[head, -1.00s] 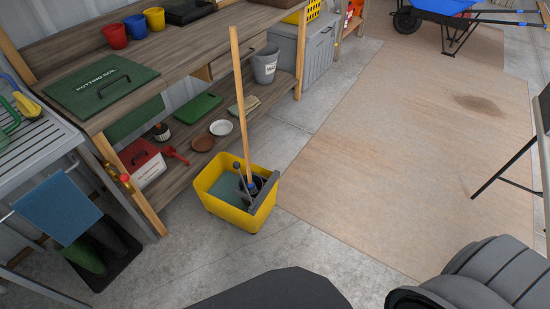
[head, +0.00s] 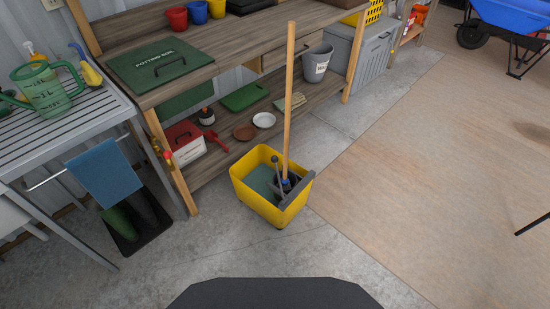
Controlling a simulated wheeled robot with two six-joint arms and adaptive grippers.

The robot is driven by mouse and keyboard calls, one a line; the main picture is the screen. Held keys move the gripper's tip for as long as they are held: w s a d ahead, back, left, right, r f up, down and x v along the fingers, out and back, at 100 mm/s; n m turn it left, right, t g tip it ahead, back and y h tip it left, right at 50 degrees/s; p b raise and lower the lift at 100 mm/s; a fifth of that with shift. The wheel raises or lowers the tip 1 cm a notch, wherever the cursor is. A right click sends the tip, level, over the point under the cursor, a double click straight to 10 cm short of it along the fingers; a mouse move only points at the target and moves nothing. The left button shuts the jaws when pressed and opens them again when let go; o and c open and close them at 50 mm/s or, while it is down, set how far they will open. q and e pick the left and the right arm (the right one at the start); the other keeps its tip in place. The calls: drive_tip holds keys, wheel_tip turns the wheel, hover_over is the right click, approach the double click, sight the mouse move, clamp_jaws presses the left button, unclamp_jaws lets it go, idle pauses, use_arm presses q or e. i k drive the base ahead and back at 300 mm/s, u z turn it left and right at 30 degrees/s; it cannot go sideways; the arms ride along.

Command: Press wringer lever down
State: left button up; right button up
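A yellow mop bucket (head: 265,205) stands on the concrete floor near the middle of the head view, in front of the wooden bench. A dark grey wringer (head: 300,192) sits at its right side. A thin grey lever with a round knob (head: 276,160) stands up from the wringer, roughly upright. A mop with a long wooden handle (head: 289,90) stands in the wringer, and its blue collar (head: 286,184) shows there. The mop head is mostly hidden. Greenish water lies in the bucket's left part. Neither gripper is in view.
A wooden potting bench (head: 200,82) with a lower shelf stands behind the bucket. A grey slatted table (head: 75,120) with a blue towel (head: 105,173) and a boot tray (head: 150,240) is at left. Open floor lies in front, and a tan mat (head: 430,170) at right.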

sight(274, 159)
drive_tip(key=z, duration=0.25)
drive_tip(key=k, duration=0.35)
drive_tip(key=u, duration=1.1)
drive_tip(key=i, duration=0.75)
drive_tip(key=u, duration=0.1)
